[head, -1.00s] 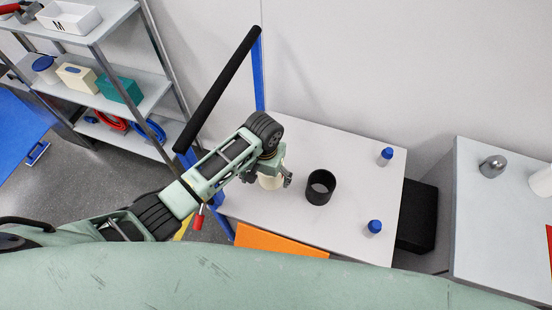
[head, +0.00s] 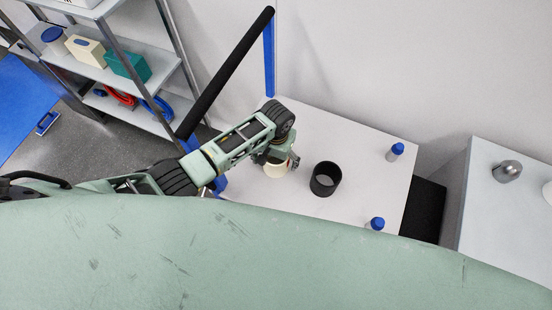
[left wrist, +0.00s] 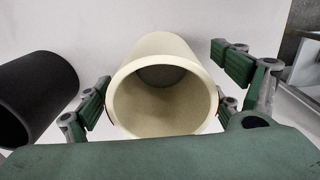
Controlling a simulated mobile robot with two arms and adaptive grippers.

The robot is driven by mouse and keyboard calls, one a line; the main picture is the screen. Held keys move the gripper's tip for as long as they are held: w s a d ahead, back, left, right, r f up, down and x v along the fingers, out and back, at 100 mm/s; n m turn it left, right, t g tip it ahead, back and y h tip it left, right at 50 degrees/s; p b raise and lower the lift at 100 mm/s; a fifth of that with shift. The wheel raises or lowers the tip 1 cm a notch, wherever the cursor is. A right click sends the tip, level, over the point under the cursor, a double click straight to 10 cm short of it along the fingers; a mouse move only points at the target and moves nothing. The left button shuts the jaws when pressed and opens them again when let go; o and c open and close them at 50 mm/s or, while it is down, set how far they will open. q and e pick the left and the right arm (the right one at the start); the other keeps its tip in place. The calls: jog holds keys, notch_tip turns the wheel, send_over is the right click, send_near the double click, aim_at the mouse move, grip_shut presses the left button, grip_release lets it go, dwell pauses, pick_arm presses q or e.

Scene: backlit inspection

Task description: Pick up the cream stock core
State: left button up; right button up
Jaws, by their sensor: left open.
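The cream stock core (left wrist: 163,95) is a hollow tube standing on the white table. In the left wrist view it sits between the two fingers of my left gripper (left wrist: 165,95), with its open end facing the camera. The left gripper is open, with a finger on each side of the core; whether either finger touches it I cannot tell. In the head view the core (head: 275,170) is partly hidden behind my left gripper (head: 280,160). My right gripper is not in view.
A black hollow cylinder (head: 326,179) stands close to the right of the core; it shows at left in the wrist view (left wrist: 35,97). Two blue-capped bottles (head: 396,152) (head: 376,224) stand farther right. A grey-domed object (head: 507,171) is on another table. A black bar (head: 225,75) rises behind my arm.

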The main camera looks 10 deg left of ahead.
pick_arm(q)
jog(key=shift+f, duration=0.8)
jog(key=c, duration=1.3)
jog(key=shift+r, duration=0.1)
